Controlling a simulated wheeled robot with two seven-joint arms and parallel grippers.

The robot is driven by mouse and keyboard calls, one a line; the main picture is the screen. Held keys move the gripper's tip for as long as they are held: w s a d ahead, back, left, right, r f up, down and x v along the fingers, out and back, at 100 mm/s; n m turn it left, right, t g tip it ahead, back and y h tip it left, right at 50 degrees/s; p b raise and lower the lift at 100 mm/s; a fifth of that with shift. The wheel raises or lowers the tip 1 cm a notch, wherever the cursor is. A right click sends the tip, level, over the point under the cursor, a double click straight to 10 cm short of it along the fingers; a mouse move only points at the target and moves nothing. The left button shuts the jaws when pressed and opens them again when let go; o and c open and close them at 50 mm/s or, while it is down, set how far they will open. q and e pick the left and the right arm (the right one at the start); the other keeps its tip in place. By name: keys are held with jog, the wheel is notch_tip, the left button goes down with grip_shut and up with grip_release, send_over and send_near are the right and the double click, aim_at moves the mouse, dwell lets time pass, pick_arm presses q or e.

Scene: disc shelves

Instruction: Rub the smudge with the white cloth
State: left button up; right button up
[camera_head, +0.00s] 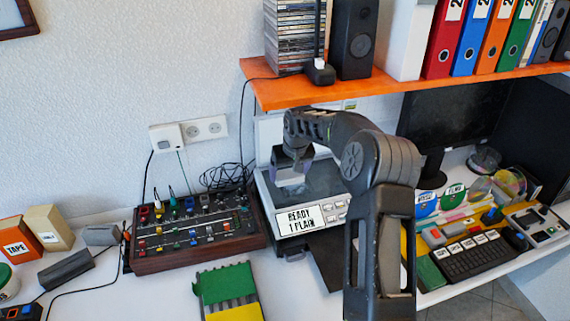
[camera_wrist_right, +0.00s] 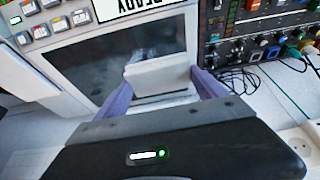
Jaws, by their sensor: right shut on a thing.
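The white cloth (camera_wrist_right: 158,76) is a small pale block between the two purple fingers of my right gripper (camera_wrist_right: 163,90). In the head view the right gripper (camera_head: 293,168) points down over the dark glass of the copier (camera_head: 322,180), with the cloth (camera_head: 291,181) under it. The cloth is over the glass near its left side; I cannot tell whether it touches. The glass also shows in the wrist view (camera_wrist_right: 95,65). My left gripper is not in view.
A mixer panel (camera_head: 195,232) with cables stands close left of the copier. An orange shelf (camera_head: 420,84) with binders and a speaker hangs above my arm. A keyboard (camera_head: 475,258) and a monitor (camera_head: 450,115) stand to the right. A green-and-yellow box (camera_head: 228,290) lies in front.

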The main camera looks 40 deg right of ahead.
aim_at(281, 173)
jog(key=r, duration=0.1)
jog(key=w+r, duration=0.1)
jog(key=r, duration=0.1)
jog(key=shift+w+a+t, duration=0.25)
jog(key=shift+w+t, duration=0.05)
jog(key=f+b, duration=0.1)
jog(key=f, duration=0.1)
jog(key=w+f+b, duration=0.1)
jog(key=f, duration=0.3)
jog(key=shift+w+a+b, duration=0.2)
jog(key=shift+a+b, duration=0.15)
jog(key=shift+b, duration=0.05)
jog(key=shift+s+d+f, duration=0.15)
jog(key=shift+s+f, duration=0.05)
jog(key=shift+f, duration=0.4)
jog(key=shift+s, duration=0.15)
jog(key=shift+f+b, duration=1)
jog(key=shift+f, duration=0.1)
jog(key=shift+d, duration=0.1)
jog(key=shift+s+d+r, duration=0.1)
jog(key=shift+s+d, duration=0.15)
jog(key=shift+d, duration=0.5)
jog(key=shift+s+d+r, duration=0.1)
jog(key=shift+s+d, duration=0.15)
jog(key=shift+d, duration=0.55)
